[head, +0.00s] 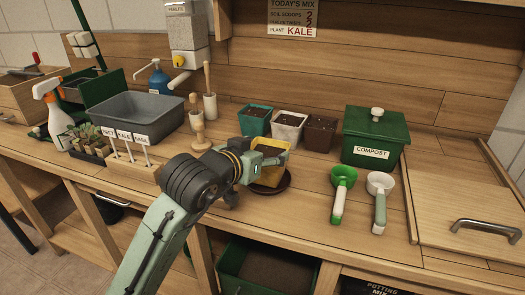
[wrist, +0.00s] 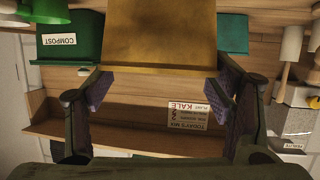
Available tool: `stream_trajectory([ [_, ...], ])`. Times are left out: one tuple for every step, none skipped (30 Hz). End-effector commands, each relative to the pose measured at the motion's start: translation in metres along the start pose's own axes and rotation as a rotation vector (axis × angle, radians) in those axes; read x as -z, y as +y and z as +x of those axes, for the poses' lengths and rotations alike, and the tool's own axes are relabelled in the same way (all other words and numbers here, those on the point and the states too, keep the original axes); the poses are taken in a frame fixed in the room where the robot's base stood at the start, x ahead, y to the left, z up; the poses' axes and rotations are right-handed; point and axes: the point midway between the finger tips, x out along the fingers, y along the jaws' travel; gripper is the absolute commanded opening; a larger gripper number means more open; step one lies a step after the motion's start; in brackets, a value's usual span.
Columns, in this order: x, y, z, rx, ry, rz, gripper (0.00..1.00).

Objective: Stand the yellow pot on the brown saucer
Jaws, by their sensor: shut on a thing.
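The yellow pot (head: 272,177) is at my gripper (head: 270,156) in the head view, partly hidden by it. The brown saucer (head: 283,186) shows as a dark rim around and below the pot's lower part. The pot looks upright over the saucer; I cannot tell whether its base touches it. In the wrist view the yellow pot (wrist: 158,40) fills the top middle, with my gripper's fingers (wrist: 160,82) on either side of it, shut on it. The saucer does not show there.
Teal (head: 255,121), white (head: 288,126) and brown (head: 320,132) pots stand behind. A green compost bin (head: 374,138) is at right, with a green scoop (head: 341,190) and a white scoop (head: 380,200) before it. A label holder (head: 132,171) and grey tub (head: 138,113) stand left.

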Motion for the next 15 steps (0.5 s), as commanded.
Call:
stream_trajectory([
  [-0.0005, 0.0, 0.0002, 0.0, 0.002, 0.0, 0.16],
  [-0.0017, 0.0, 0.0006, 0.0, 0.002, 0.0, 0.16],
  [-0.0034, 0.0, 0.0012, 0.0, 0.001, 0.0, 0.16],
  [-0.0044, 0.0, 0.0016, 0.0, 0.001, -0.001, 0.16],
  [-0.0053, -0.0001, 0.0019, 0.0, 0.001, -0.001, 0.16],
  [-0.0064, -0.0001, 0.0023, 0.0, 0.001, -0.001, 0.16],
  [-0.0072, -0.0002, 0.0025, 0.0, 0.001, -0.001, 0.16],
  [-0.008, -0.0002, 0.0028, 0.0, 0.001, -0.001, 0.16],
  [-0.0091, -0.0003, 0.0032, 0.0, 0.002, -0.001, 0.16],
  [-0.0099, -0.0003, 0.0034, 0.0, 0.002, -0.001, 0.16],
  [-0.0093, -0.0004, 0.0032, 0.0, 0.0, -0.001, 0.76],
  [-0.0087, -0.0004, 0.0029, 0.001, 0.0, -0.001, 0.78],
  [-0.0087, -0.0004, 0.0029, 0.001, 0.0, 0.0, 0.8],
  [-0.0087, -0.0004, 0.0029, 0.0, 0.0, 0.0, 0.82],
  [-0.0087, -0.0004, 0.0029, 0.0, 0.0, 0.0, 0.85],
])
